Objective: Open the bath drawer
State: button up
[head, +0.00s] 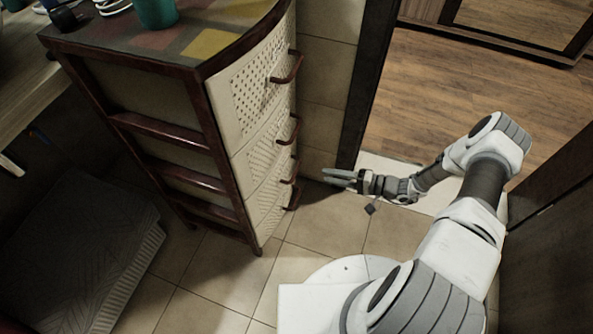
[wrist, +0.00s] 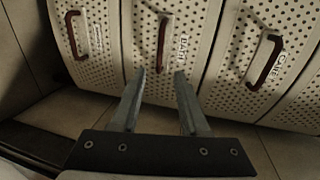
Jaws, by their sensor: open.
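The bath drawer (wrist: 143,50) is the middle perforated cream front in the wrist view; its sideways label seems to read BATH. Its dark red handle (wrist: 162,43) lies just beyond my gripper (wrist: 160,75), whose two fingers are apart with nothing between them. The fingertips point at this drawer front below the handle in the picture, and the handle is not between them. In the head view my gripper (head: 332,179) is low, to the right of the drawer cabinet (head: 222,130), apart from the handles. The labels cannot be read there. The drawers look shut.
A drawer labelled CARE (wrist: 245,85) is to the right in the wrist view, another drawer (wrist: 88,60) to the left. A dark door frame (head: 367,85) stands behind my gripper. A teal cup (head: 155,12) sits on the cabinet. Tiled floor (head: 330,220) in front is mostly clear.

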aim_at(297, 169)
jog(key=b+x, duration=0.2)
jog(key=x, duration=1)
jog(key=shift+b, duration=0.35)
jog(key=shift+c, duration=0.2)
grip_shut()
jog(key=shift+r, duration=0.1)
dwell(0.4)
